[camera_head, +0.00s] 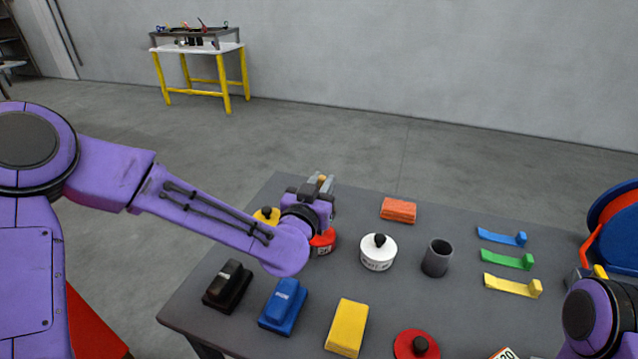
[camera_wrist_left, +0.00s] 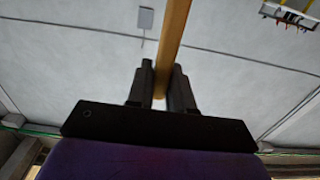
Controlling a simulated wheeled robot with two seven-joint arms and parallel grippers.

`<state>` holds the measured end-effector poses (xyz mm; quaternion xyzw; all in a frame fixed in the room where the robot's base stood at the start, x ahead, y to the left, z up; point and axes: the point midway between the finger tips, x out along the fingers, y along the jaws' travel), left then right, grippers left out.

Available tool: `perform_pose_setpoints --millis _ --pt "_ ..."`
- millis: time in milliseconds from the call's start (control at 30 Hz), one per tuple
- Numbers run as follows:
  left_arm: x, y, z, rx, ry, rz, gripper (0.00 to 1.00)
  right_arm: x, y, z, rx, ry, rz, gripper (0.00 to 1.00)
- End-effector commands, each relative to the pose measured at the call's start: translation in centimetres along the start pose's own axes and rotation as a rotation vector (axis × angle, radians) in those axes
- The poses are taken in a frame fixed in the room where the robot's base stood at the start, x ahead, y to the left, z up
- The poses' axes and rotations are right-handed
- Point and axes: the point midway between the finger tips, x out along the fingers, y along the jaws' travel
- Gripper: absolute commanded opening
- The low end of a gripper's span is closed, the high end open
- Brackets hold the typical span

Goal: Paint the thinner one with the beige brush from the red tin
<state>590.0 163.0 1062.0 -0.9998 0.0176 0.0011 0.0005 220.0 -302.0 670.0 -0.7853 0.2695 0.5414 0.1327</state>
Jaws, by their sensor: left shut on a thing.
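My left gripper (camera_head: 322,183) is shut on a tan wooden stick, which looks like the brush handle (camera_wrist_left: 175,35); the bristle end is not clear in either view. In the head view this gripper is above the table, just over the red tin (camera_head: 324,242). The arm and gripper hide part of that tin. At the right edge stands a large blue rounded piece (camera_head: 622,237) with an orange-red part, possibly a nosecone, cut off by the frame. I cannot tell which piece is thinner. My right gripper (camera_head: 590,276) is at the right edge, its fingers unclear.
The grey table (camera_head: 215,282) holds a yellow tin (camera_head: 267,214), white tin (camera_head: 378,258), dark cup (camera_head: 437,259), orange sponge-like block (camera_head: 398,210), yellow block (camera_head: 347,328), black and blue blocks (camera_head: 283,308), a red knobbed lid (camera_head: 403,347) and several coloured strips (camera_head: 507,260).

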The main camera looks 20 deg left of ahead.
Motion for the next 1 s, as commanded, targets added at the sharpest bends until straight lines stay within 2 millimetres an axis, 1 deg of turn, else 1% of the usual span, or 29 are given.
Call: perform_pose_setpoints --millis 267,1000 --pt "-0.02 -0.07 0.04 0.0 0.0 -0.001 0.0 0.06 -0.02 0.02 0.0 0.0 0.0 0.43" --pt "-0.02 -0.06 0.95 0.001 0.001 -0.001 0.0 0.74 -0.07 0.3 0.0 0.0 0.0 0.43"
